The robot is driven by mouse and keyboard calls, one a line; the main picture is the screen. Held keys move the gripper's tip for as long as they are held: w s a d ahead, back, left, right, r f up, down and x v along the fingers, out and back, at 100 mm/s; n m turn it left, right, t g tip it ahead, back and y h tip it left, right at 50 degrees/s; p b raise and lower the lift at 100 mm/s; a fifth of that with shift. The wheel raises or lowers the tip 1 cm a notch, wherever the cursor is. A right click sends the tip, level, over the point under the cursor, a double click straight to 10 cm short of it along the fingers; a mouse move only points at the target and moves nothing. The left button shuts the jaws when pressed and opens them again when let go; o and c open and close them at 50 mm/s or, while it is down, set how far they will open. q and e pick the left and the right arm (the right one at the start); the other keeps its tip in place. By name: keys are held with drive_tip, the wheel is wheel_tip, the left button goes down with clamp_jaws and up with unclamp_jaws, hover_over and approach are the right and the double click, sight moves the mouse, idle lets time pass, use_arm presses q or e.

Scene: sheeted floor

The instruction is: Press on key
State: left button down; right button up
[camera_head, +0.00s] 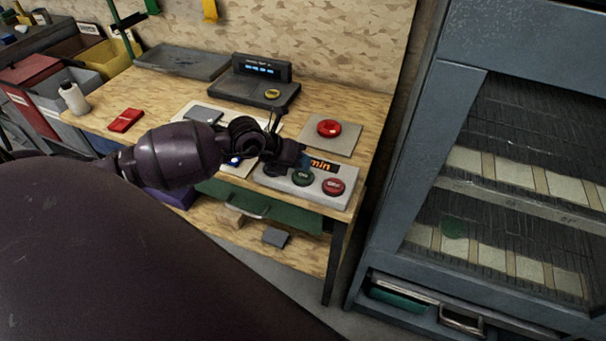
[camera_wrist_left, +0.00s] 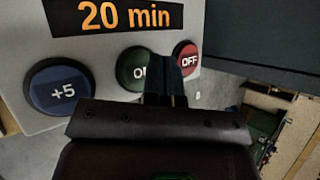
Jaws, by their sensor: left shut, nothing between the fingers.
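A light grey control panel (camera_head: 314,196) sits at the front right corner of the workbench. It has a green key (camera_head: 302,177), a red key (camera_head: 333,186) and an orange display (camera_head: 323,165). In the left wrist view the display (camera_wrist_left: 124,14) reads "20 min". There, the green key (camera_wrist_left: 134,68) has a partly covered label starting with "O", the red key (camera_wrist_left: 188,60) reads "OFF", and a blue key (camera_wrist_left: 58,92) reads "+5". My left gripper (camera_head: 284,162) is shut and empty over the panel. Its fingers overlap the green key's right side in the wrist view; contact cannot be told.
A red round button on a plate (camera_head: 328,129) stands behind the panel. A dark device with a blue display (camera_head: 262,70) and a grey tray (camera_head: 182,62) are farther back. A red box (camera_head: 125,120) lies left. A metal cabinet (camera_head: 405,165) stands right.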

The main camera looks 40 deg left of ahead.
sight(301, 174)
use_arm(q)
drive_tip(key=shift+f, duration=0.2)
drive_tip(key=shift+f, duration=0.2)
drive_tip(key=shift+f, duration=0.4)
idle(0.9)
drive_tip(key=shift+r, duration=0.1)
use_arm(e)
drive_tip(key=shift+r, duration=0.1)
use_arm(q)
drive_tip(key=shift+r+p, duration=0.7)
drive_tip(key=shift+p, duration=0.05)
use_arm(e)
drive_tip(key=shift+w+r, duration=0.25)
drive_tip(key=shift+r, duration=0.7)
drive_tip(key=shift+r, duration=0.1)
use_arm(q)
drive_tip(key=shift+r+p, duration=2.15)
drive_tip(key=shift+r, duration=0.4)
use_arm(e)
drive_tip(key=shift+t, duration=0.3)
drive_tip(key=r, duration=0.2)
drive_tip(key=w+r, duration=0.1)
drive_tip(key=r, duration=0.2)
drive_tip(key=shift+r, duration=0.2)
